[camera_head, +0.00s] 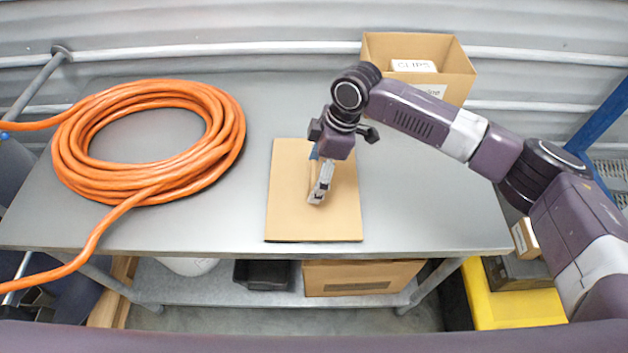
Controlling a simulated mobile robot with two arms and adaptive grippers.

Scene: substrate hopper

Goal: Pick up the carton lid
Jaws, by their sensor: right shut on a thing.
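The carton lid (288,215) is a flat tan cardboard rectangle in the middle of the grey table, near its front edge. My right gripper (318,198) reaches down over the middle of the lid from the right and is shut on it. The fingers and wrist hide part of the lid's centre and the exact place of the grip. The lid looks flat; I cannot tell whether it is clear of the table top. My left gripper is not in view.
A coil of orange hose (225,150) covers the table's left side. An open cardboard box (450,85) with a white "CLIPS" packet (413,66) stands at the back right. The table top (420,220) is clear right of the lid. A shelf below holds another carton (360,277).

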